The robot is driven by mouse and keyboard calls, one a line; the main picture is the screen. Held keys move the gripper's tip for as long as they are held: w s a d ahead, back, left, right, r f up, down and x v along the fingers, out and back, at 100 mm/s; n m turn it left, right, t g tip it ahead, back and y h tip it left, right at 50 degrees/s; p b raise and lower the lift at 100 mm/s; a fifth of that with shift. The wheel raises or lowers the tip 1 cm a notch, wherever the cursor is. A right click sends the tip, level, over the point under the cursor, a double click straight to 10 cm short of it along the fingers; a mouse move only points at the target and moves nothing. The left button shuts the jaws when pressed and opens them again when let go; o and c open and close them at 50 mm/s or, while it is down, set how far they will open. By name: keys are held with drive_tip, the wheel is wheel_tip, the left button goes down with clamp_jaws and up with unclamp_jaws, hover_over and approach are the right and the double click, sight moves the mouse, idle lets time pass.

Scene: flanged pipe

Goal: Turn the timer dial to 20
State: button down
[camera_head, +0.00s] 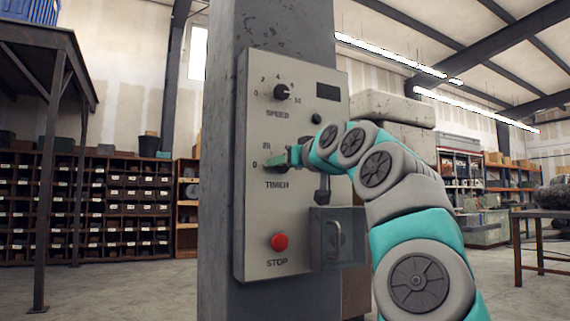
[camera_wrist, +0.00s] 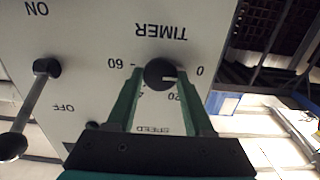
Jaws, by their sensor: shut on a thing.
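The timer dial (camera_wrist: 158,74) is a small dark round knob with a white mark, above the TIMER lettering on a grey control panel (camera_head: 260,215). The wrist view shows it upside down, with 0, 20 and 60 printed around the knob. The white mark points to the picture's right, seemingly close to 0 on the side towards 20. My gripper (camera_wrist: 160,75) has its green fingers on either side of the dial and is shut on it. In the head view my gripper (camera_head: 284,158) reaches the panel from the right and mostly hides the dial.
The speed knob (camera_head: 281,92) is above the timer and a red STOP button (camera_head: 280,242) is below. A grey box with a handle (camera_head: 333,240) juts out below my arm.

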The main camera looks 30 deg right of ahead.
drive_tip(key=m, duration=1.1)
drive_tip(key=shift+d+f+m+b, duration=0.15)
drive_tip(key=shift+m+b, duration=0.15)
drive_tip(key=shift+b, duration=0.05)
idle(0.5)
drive_tip(key=shift+c, duration=1.5)
unclamp_jaws()
drive_tip(key=s, duration=0.7)
drive_tip(key=shift+s+d+b, duration=0.15)
drive_tip(key=shift+s+b, duration=0.25)
